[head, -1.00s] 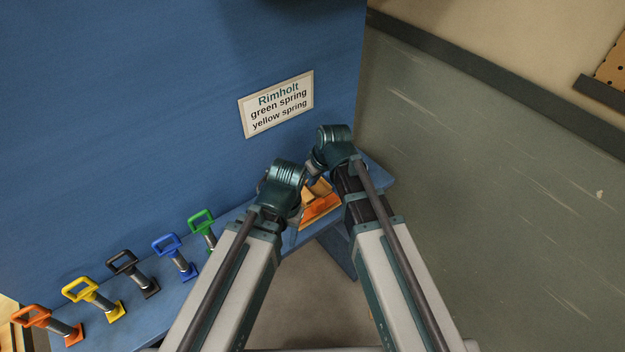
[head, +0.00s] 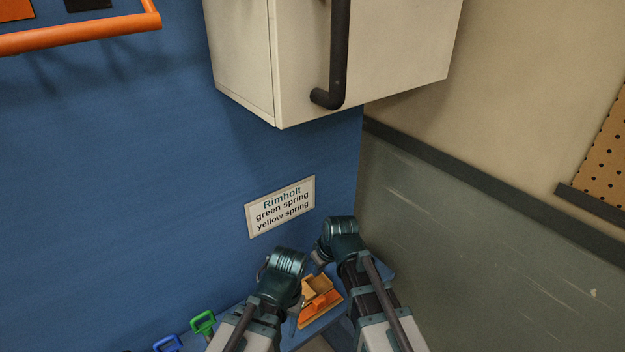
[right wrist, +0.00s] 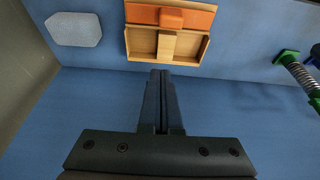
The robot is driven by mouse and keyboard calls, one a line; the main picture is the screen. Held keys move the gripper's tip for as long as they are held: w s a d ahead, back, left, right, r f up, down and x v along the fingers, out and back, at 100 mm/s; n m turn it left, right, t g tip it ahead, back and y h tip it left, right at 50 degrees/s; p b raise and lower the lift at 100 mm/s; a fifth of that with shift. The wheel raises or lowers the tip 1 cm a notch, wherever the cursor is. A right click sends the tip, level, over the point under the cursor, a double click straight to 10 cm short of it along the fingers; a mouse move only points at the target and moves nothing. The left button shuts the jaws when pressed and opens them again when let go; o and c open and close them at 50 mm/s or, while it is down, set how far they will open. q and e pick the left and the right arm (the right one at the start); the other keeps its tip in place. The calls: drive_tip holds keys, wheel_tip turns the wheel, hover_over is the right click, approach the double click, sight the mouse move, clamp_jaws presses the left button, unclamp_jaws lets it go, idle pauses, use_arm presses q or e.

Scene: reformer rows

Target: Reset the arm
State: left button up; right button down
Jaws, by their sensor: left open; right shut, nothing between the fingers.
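My left arm comes up from the bottom of the head view, and its gripper (head: 296,317) points down at the shelf beside the wooden box. That gripper is open; its fingers are mostly hidden behind my wrist. My right gripper (head: 319,261) is higher up, near the wall and just behind the box. In the right wrist view its fingers (right wrist: 161,76) are shut together with nothing between them. They point toward the wooden box and look apart from it.
The wooden box (head: 316,283) with an orange part lies on the blue shelf; it also shows in the right wrist view (right wrist: 136,42). A green-handled spring (head: 203,322) and a blue-handled one (head: 167,344) stand left. A sign (head: 280,207) and white cabinet (head: 335,55) are above.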

drive_tip(key=s+d+m+g+h, duration=0.1)
drive_tip(key=s, duration=0.7)
drive_tip(key=s+d+f+m+g+h, duration=0.1)
drive_tip(key=s+m+g+h, duration=0.1)
drive_tip(key=s, duration=0.5)
drive_tip(key=shift+s+d+f+h, duration=0.3)
drive_tip(key=shift+s+d, duration=0.05)
drive_tip(key=shift+d, duration=0.05)
idle(0.4)
